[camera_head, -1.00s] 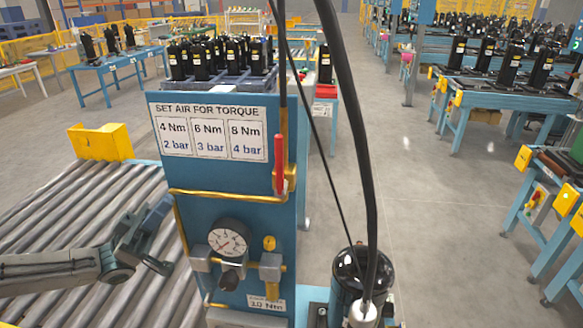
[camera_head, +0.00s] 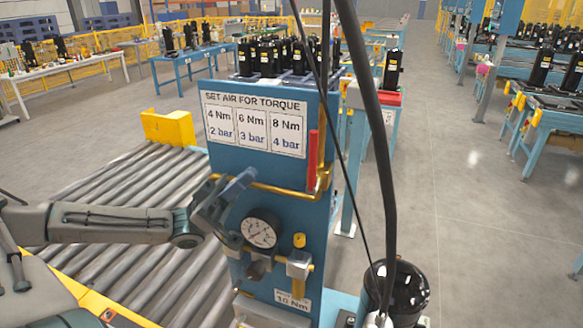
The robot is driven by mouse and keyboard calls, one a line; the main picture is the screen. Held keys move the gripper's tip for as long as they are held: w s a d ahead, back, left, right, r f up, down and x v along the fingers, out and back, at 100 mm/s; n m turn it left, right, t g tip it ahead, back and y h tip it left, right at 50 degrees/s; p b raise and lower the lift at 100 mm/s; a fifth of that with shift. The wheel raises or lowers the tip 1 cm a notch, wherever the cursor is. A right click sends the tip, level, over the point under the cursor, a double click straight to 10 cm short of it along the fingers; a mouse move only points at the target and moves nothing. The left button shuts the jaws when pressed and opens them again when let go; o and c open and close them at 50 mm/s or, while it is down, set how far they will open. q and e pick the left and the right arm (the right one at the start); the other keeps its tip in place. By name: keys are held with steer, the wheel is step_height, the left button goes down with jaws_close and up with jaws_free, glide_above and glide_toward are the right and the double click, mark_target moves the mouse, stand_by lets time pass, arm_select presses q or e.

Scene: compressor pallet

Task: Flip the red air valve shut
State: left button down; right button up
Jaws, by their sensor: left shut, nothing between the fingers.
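The red air valve handle (camera_head: 313,150) stands upright at the right edge of the blue panel (camera_head: 222,165), against the vertical brass pipe. My left gripper (camera_head: 238,186) is shut and empty. It is in front of the panel's left edge, by the brass pipe (camera_head: 275,189) and up-left of the gauge. It is left of and lower than the red handle, clearly apart from it. I cannot tell whether it touches the panel or pipe. My right gripper is not in view.
A round pressure gauge (camera_head: 260,231) and a brass-topped fitting (camera_head: 299,262) sit low on the panel. Black hoses (camera_head: 380,150) hang just right of the handle. A black compressor (camera_head: 408,290) stands lower right. A roller conveyor (camera_head: 125,190) lies left.

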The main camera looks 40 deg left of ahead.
mark_target(315, 160)
arm_select(q)
steer(key=w+d+r+b, duration=0.3)
steer(key=d+r+b, duration=0.1)
steer(key=d, duration=0.3)
steer(key=shift+w+d+r, duration=0.2)
steer(key=shift+d, duration=0.05)
stand_by(0.6)
steer(key=shift+r+g, duration=0.1)
steer(key=shift+g, duration=0.2)
stand_by(0.3)
